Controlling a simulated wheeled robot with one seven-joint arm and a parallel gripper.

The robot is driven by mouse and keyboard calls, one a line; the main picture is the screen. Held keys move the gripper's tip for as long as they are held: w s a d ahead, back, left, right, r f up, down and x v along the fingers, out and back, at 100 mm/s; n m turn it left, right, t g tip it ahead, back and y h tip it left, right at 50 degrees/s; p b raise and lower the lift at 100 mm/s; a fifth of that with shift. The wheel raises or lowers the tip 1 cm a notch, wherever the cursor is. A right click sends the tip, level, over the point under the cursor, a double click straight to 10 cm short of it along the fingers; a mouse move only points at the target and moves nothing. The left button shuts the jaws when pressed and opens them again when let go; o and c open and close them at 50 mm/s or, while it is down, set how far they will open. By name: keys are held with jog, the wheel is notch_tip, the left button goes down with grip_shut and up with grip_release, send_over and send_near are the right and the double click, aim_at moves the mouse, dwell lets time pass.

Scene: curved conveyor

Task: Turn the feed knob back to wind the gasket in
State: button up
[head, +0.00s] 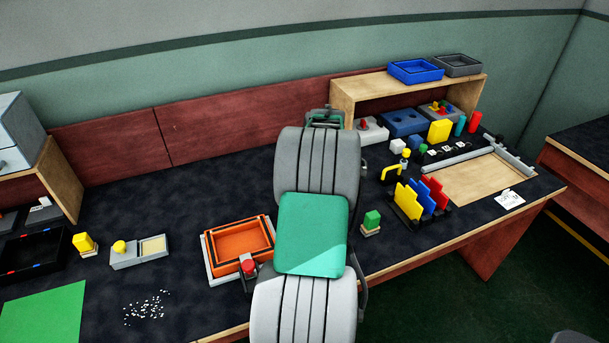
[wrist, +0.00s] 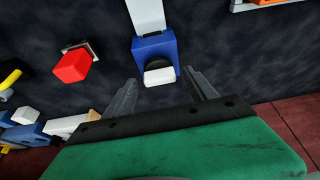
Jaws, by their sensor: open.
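In the wrist view a blue block (wrist: 152,47) stands on the dark table with a white strip, likely the gasket (wrist: 146,13), running from its far side. A knob with a black round part and a white bar (wrist: 159,77) is on its near side; I take it for the feed knob. My gripper (wrist: 160,78) is open, its two fingers spread either side of the knob in the picture. I see no contact, and the height gap is unclear. In the head view my arm hides the block, knob and fingers.
In the wrist view a red block (wrist: 72,66) stands left of the blue one, with several parts at the lower left. In the head view an orange tray (head: 240,240) is left of my arm and a wooden shelf (head: 405,82) is behind, right.

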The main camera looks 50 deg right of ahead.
jog(key=shift+r, duration=0.1)
jog(key=v, duration=0.7)
jog(key=shift+r, duration=0.25)
jog(key=shift+s+a, duration=0.1)
jog(key=w+a+r+n+y+p, duration=0.1)
jog(key=w+a+r, duration=0.2)
jog(key=a, duration=0.8)
jog(key=w+a+r+n+p, duration=0.15)
jog(key=w+a, duration=0.25)
jog(key=a, duration=0.7)
jog(key=s+a+n, duration=0.1)
jog(key=s+a, duration=0.2)
jog(key=a, duration=0.5)
jog(key=s+a+n+p, duration=0.1)
jog(key=s+a, duration=0.3)
jog(key=a, duration=0.4)
jog(key=s+a+n+y, duration=0.1)
jog(key=s+a, duration=0.3)
jog(key=a, duration=0.4)
jog(key=shift+n+g, duration=0.35)
jog(key=shift+g, duration=0.05)
